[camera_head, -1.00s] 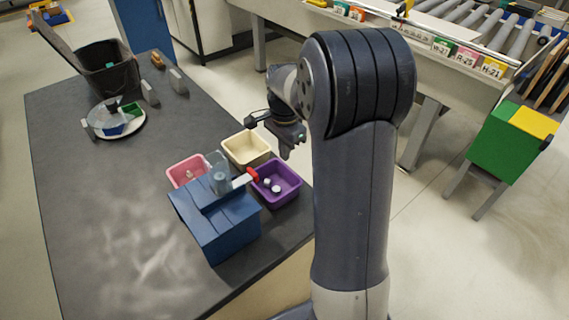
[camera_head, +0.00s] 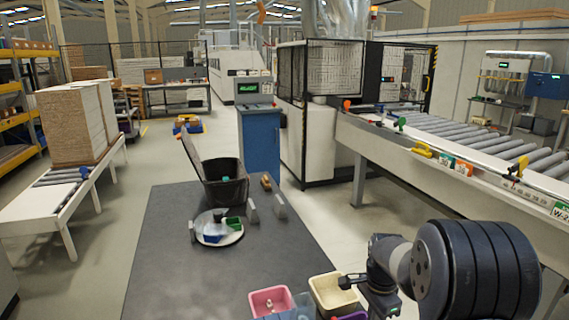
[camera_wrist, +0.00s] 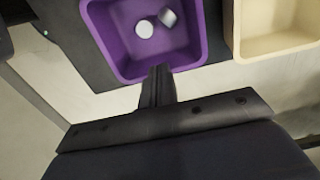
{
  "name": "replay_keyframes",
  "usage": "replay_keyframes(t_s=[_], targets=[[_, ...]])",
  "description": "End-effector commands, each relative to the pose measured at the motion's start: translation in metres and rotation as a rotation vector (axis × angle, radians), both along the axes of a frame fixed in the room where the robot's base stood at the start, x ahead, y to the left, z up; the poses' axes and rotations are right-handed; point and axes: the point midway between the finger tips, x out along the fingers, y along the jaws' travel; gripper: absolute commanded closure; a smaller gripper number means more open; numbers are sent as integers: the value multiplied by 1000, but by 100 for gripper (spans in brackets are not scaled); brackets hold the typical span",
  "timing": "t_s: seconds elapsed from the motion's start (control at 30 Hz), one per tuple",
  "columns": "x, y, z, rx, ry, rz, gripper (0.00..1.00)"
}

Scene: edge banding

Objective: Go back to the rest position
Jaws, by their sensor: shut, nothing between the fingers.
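My gripper (camera_wrist: 158,72) is shut and empty in the wrist view, its fingers together at the near rim of the purple bin (camera_wrist: 122,62) as seen from above. Two small pale round pieces (camera_wrist: 145,28) lie in that bin. In the head view my arm (camera_head: 400,270) is folded at the lower right, with the wrist beside the cream bin (camera_head: 330,302). Only a sliver of the purple bin shows there, at the bottom edge. The fingertips are not clear in the head view.
A pink bin (camera_head: 258,298) stands left of the cream bin. Farther up the dark table (camera_head: 170,265) are a round white tray (camera_head: 236,237) with coloured pieces, a black bucket (camera_head: 236,190) and small grey blocks (camera_head: 280,207). A roller conveyor (camera_head: 450,130) runs on the right.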

Motion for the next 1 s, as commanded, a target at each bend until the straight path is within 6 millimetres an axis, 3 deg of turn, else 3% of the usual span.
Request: replay_keyframes(t_s=[0.27,0.53,1.0], targets=[[-2,0,-52,1,4,0,100],[-7,23,-52,0,-1,0,100],[-7,21,-52,0,-1,-2,100]])
